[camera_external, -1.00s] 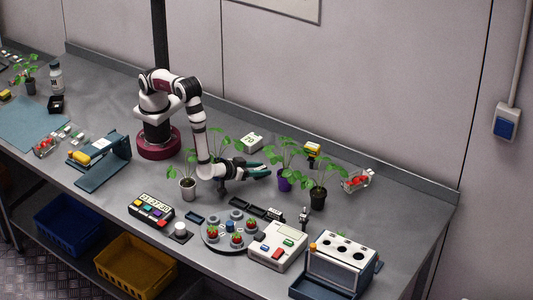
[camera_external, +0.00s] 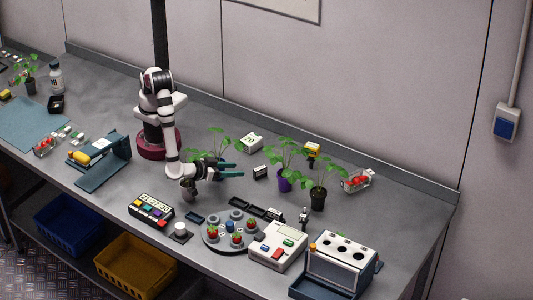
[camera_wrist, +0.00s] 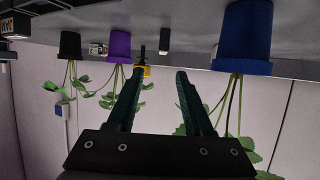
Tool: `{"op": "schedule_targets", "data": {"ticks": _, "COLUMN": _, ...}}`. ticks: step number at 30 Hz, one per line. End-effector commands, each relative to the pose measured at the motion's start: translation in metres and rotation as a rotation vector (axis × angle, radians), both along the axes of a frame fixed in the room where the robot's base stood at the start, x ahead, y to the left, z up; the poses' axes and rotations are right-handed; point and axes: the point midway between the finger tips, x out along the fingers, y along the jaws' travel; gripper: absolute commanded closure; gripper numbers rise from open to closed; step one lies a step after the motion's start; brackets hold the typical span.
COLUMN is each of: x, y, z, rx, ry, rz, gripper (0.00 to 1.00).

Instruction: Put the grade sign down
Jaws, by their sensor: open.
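A small dark block with a pale face, seemingly the grade sign (camera_external: 260,172), stands on the bench in the external view. Its lettering is too small to read. In the wrist view a small dark block (camera_wrist: 164,40), likely the same sign, shows beyond the gap between the fingers. My gripper (camera_external: 240,169) is to the left of it, low over the bench, with its green fingers pointing right and apart from it. In the wrist view my gripper (camera_wrist: 160,75) is open with nothing between the fingers.
A purple pot (camera_external: 284,185) and a black pot (camera_external: 317,200) with plants stand to the right. A blue pot (camera_wrist: 245,35) is close beside the fingers in the wrist view. A white box with green markings (camera_external: 250,143) is behind. A round berry tray (camera_external: 216,243) is in front.

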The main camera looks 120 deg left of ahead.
Motion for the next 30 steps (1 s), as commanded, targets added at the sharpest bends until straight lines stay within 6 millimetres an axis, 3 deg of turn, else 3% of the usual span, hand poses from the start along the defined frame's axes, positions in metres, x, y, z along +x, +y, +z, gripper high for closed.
{"op": "schedule_targets", "data": {"ticks": 2, "x": 0.023, "y": -0.008, "z": 0.009, "rx": -0.078, "ry": -0.009, "rz": -0.087, "gripper": 0.49}}
{"op": "schedule_targets", "data": {"ticks": 3, "x": 0.045, "y": -0.017, "z": 0.019, "rx": -0.157, "ry": -0.016, "rz": -0.187, "gripper": 0.49}}
{"op": "schedule_targets", "data": {"ticks": 5, "x": 0.081, "y": -0.041, "z": 0.046, "rx": -0.309, "ry": -0.016, "rz": -0.412, "gripper": 0.49}}
{"op": "schedule_targets", "data": {"ticks": 6, "x": 0.095, "y": -0.059, "z": 0.07, "rx": -0.403, "ry": 0.002, "rz": -0.588, "gripper": 0.49}}
{"op": "schedule_targets", "data": {"ticks": 8, "x": 0.091, "y": -0.084, "z": 0.105, "rx": -0.506, "ry": 0.065, "rz": -0.845, "gripper": 0.49}}
{"op": "schedule_targets", "data": {"ticks": 9, "x": 0.073, "y": -0.093, "z": 0.125, "rx": -0.546, "ry": 0.135, "rz": -1.003, "gripper": 0.49}}
{"op": "schedule_targets", "data": {"ticks": 11, "x": 0.027, "y": -0.095, "z": 0.147, "rx": -0.567, "ry": 0.287, "rz": -1.21, "gripper": 0.49}}
{"op": "schedule_targets", "data": {"ticks": 12, "x": -0.011, "y": -0.086, "z": 0.154, "rx": -0.556, "ry": 0.417, "rz": -1.317, "gripper": 0.49}}
{"op": "schedule_targets", "data": {"ticks": 14, "x": -0.073, "y": -0.059, "z": 0.157, "rx": -0.514, "ry": 0.64, "rz": -1.415, "gripper": 0.49}}
{"op": "schedule_targets", "data": {"ticks": 15, "x": -0.112, "y": -0.034, "z": 0.156, "rx": -0.477, "ry": 0.79, "rz": -1.442, "gripper": 0.49}}
{"op": "schedule_targets", "data": {"ticks": 18, "x": -0.187, "y": 0.023, "z": 0.155, "rx": -0.397, "ry": 1.098, "rz": -1.412, "gripper": 0.49}}
{"op": "schedule_targets", "data": {"ticks": 19, "x": -0.202, "y": 0.037, "z": 0.156, "rx": -0.379, "ry": 1.164, "rz": -1.394, "gripper": 0.49}}
{"op": "schedule_targets", "data": {"ticks": 21, "x": -0.227, "y": 0.06, "z": 0.158, "rx": -0.351, "ry": 1.274, "rz": -1.355, "gripper": 0.49}}
{"op": "schedule_targets", "data": {"ticks": 23, "x": -0.238, "y": 0.07, "z": 0.16, "rx": -0.338, "ry": 1.325, "rz": -1.333, "gripper": 0.49}}
{"op": "schedule_targets", "data": {"ticks": 30, "x": -0.241, "y": 0.073, "z": 0.161, "rx": -0.334, "ry": 1.346, "rz": -1.33, "gripper": 0.49}}
